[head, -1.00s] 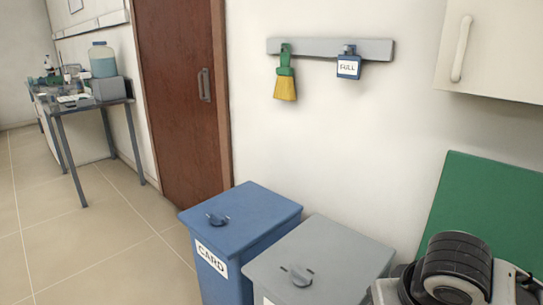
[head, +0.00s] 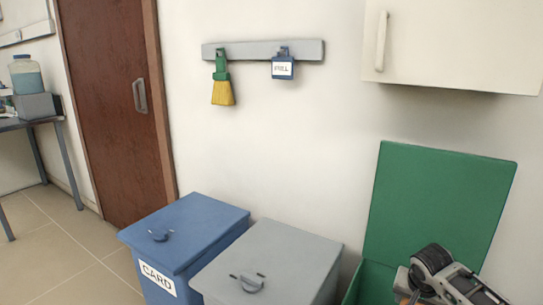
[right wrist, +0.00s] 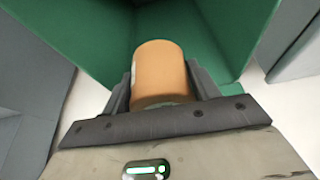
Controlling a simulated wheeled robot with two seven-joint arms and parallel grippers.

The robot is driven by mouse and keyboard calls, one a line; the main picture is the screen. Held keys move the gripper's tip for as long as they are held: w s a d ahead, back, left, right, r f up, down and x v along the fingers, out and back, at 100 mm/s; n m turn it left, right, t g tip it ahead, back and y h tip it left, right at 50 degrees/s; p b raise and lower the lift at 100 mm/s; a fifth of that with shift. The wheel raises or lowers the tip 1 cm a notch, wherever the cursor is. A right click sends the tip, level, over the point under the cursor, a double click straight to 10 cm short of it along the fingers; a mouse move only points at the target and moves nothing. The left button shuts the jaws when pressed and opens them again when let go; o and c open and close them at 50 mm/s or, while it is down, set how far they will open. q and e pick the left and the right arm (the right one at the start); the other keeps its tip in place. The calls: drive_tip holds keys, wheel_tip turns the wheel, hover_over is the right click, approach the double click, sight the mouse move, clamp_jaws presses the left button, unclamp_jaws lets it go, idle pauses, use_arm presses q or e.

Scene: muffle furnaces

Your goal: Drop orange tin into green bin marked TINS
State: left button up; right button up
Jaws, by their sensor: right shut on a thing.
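The orange tin (right wrist: 160,72) is held between the two fingers of my right gripper (right wrist: 160,84) in the right wrist view. The green bin (head: 376,284) is at the lower right in the head view, its lid (head: 438,205) raised against the wall. Green bin walls also show around and beyond the tin in the right wrist view (right wrist: 75,35). The tin appears over or within the bin's opening; its exact height is unclear. My right arm hides part of the bin in the head view, and no TINS label shows. My left gripper is not in view.
A grey bin (head: 268,262) with its lid shut stands left of the green one. A blue bin (head: 190,232) marked CARD is beside it, also shut. A wall cabinet (head: 460,45) hangs above the raised lid. A rail (head: 250,50) holds a brush and a tag.

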drive_tip(key=shift+d+f+b, duration=0.2)
drive_tip(key=shift+f+b, duration=0.2)
drive_tip(key=shift+f, duration=0.25)
use_arm(q)
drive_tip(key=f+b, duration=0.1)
drive_tip(key=b, duration=0.1)
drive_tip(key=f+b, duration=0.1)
drive_tip(key=b, duration=0.1)
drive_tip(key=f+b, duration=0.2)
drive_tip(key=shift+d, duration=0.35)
use_arm(e)
wheel_tip(320, 180, down, 5)
drive_tip(key=shift+f, duration=0.1)
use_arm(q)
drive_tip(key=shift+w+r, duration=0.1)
use_arm(e)
drive_tip(key=o, duration=1.1)
drive_tip(key=shift+c, duration=0.2)
